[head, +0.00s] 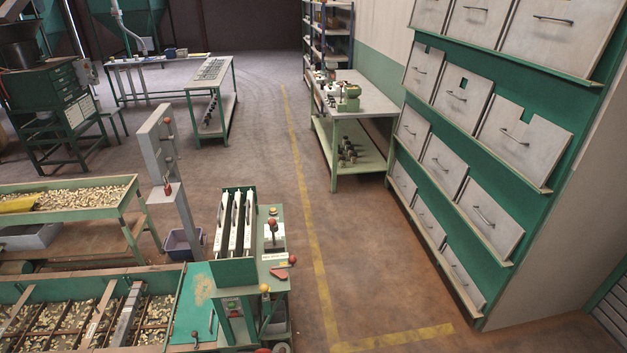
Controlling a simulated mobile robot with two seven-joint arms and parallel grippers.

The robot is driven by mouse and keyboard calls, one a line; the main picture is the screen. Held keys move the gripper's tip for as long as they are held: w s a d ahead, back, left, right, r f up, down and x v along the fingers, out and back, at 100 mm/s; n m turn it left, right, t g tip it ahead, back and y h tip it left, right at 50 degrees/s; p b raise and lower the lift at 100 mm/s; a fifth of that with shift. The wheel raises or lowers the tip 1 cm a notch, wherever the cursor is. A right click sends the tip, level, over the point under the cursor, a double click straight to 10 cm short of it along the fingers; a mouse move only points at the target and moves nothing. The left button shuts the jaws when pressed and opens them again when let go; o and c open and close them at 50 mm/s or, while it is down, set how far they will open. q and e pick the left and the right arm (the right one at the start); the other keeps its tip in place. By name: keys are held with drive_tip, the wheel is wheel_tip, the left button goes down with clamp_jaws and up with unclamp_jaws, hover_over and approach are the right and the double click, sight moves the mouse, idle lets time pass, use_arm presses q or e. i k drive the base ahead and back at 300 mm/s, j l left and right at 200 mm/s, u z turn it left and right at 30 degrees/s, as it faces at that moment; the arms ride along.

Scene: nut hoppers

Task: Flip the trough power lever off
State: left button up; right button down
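The trough (88,310) is a green-edged bin with brown dividers and nuts at the lower left. A second green-edged tray (133,194) of nuts stands behind it. A grey post (157,140) rises beside them and carries a small box with a red-tipped lever (167,187). A green machine (262,258) right of the trough has levers with a red ball (272,223), another red ball (292,260) and a yellow ball (265,288). I cannot tell which is the power lever. Neither gripper shows.
A tall green rack of grey drawers (478,215) stands at the right. A workbench (352,105) stands behind, with more benches (211,75) at the back left. Brown floor with a yellow line (303,200) lies clear between the machine and the rack.

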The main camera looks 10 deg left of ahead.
sight(277, 270)
drive_tip(key=i+l+u, duration=0.15)
drive_tip(key=i+u, duration=0.25)
drive_tip(key=i+l+u, duration=0.3)
drive_tip(key=i+u, duration=0.15)
drive_tip(key=i+l+u, duration=0.6)
drive_tip(key=l+u, duration=0.25)
